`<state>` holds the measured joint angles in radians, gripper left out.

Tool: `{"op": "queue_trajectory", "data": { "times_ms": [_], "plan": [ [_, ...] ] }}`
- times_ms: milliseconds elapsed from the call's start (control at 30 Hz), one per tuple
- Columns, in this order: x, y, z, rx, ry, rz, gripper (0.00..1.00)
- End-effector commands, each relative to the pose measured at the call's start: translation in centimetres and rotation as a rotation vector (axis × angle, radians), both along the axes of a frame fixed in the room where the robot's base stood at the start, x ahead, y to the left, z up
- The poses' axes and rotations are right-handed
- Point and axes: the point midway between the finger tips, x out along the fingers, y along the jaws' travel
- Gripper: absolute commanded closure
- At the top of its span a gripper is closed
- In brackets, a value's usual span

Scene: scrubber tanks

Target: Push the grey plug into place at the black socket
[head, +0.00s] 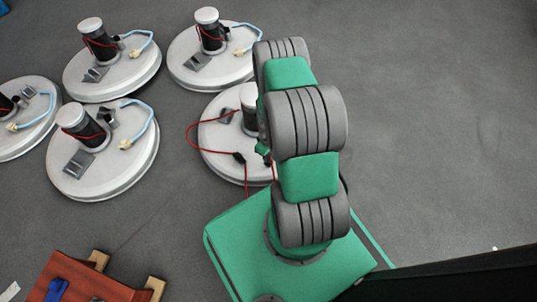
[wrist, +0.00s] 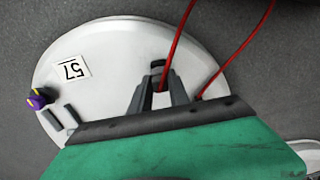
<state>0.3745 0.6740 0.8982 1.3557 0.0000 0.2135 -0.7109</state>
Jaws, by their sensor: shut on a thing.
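My gripper (wrist: 159,84) is shut on a small dark grey piece, seemingly the grey plug (wrist: 158,66), over a white round tank lid (wrist: 95,48) in the wrist view. A red cord runs up from between the fingers. A second red cord passes just right of them, its lower end hidden behind my gripper. In the head view my arm covers much of this lid (head: 212,136), and the grip itself is hidden. A small black connector (head: 239,157), possibly the black socket, sits on that lid's front part with red cord at it. I cannot tell whether plug and socket touch.
The lid has a "57" label (wrist: 71,69) and a purple-and-yellow knob (wrist: 37,99) at left. Several similar white tanks (head: 105,180) stand left and behind. A reddish wooden piece (head: 85,281) lies front left. Grey floor (head: 440,110) at right is clear.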

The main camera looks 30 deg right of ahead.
Motion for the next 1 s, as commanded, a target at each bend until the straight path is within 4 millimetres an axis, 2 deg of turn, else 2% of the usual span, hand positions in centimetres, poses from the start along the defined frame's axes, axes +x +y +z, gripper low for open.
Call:
{"op": "queue_trajectory", "data": {
  "times_ms": [600, 633, 900, 1000],
  "plan": [
    [0.0, 0.0, -2.1, 0.001, 0.001, 0.0, 1.0],
    [0.0, 0.0, -1.9, 0.0, 0.001, 0.0, 0.77],
    [0.0, 0.0, -1.9, 0.0, 0.0, 0.0, 0.54],
    [0.0, 0.0, -1.8, 0.0, 0.0, 0.0, 0.53]
  ]
}}
